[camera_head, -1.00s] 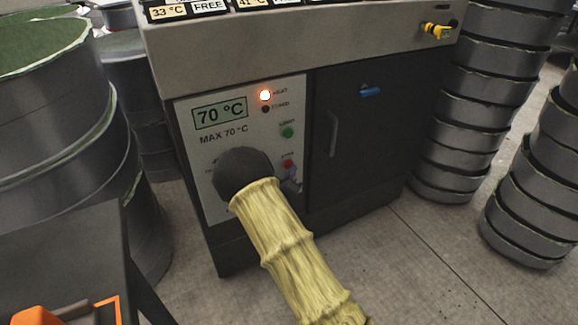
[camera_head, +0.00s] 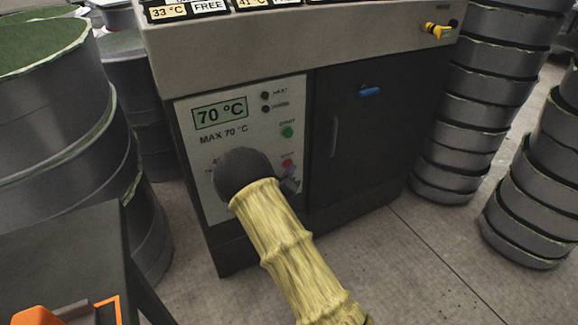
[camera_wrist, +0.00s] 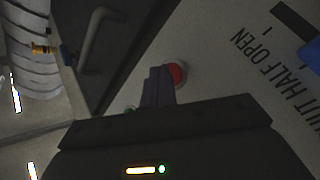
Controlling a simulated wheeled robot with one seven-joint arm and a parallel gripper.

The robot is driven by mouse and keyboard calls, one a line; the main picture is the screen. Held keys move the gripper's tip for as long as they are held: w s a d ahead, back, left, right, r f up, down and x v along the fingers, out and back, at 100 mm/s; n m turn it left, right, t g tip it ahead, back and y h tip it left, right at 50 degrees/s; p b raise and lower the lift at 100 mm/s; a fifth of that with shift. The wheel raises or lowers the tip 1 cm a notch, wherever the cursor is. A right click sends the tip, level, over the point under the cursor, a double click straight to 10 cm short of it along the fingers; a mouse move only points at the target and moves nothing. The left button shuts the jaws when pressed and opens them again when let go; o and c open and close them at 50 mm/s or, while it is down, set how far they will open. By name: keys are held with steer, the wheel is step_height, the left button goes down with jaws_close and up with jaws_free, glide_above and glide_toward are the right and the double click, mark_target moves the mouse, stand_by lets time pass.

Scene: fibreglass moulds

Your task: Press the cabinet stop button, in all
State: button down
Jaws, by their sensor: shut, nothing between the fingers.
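The grey cabinet's control panel (camera_head: 215,140) reads 70 °C, with MAX 70 °C printed below. Its heat lamp (camera_head: 265,95) is dark. The green start button (camera_head: 287,132) sits above the red stop button (camera_head: 287,163). My gripper (camera_head: 291,184) is shut and empty, its tips at the stop button; my arm's dark end hides most of it. In the wrist view the purple fingers (camera_wrist: 158,87) are together, overlapping the edge of the red stop button (camera_wrist: 178,74). I cannot tell whether they touch it.
A dark door with a handle (camera_head: 334,134) and a blue latch (camera_head: 370,91) is right of the panel. A yellow valve (camera_head: 437,30) sticks out above. Stacked grey moulds (camera_head: 480,100) stand right, large drums (camera_head: 60,110) left. Floor in front is clear.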

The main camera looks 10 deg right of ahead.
steer(key=shift+s+d, duration=0.25)
steer(key=shift+s, duration=0.55)
steer(key=shift+s, duration=0.1)
steer(key=s, duration=0.1)
steer(key=s+d+p, duration=0.1)
steer(key=s, duration=0.2)
steer(key=shift+s+d, duration=0.25)
stand_by(0.8)
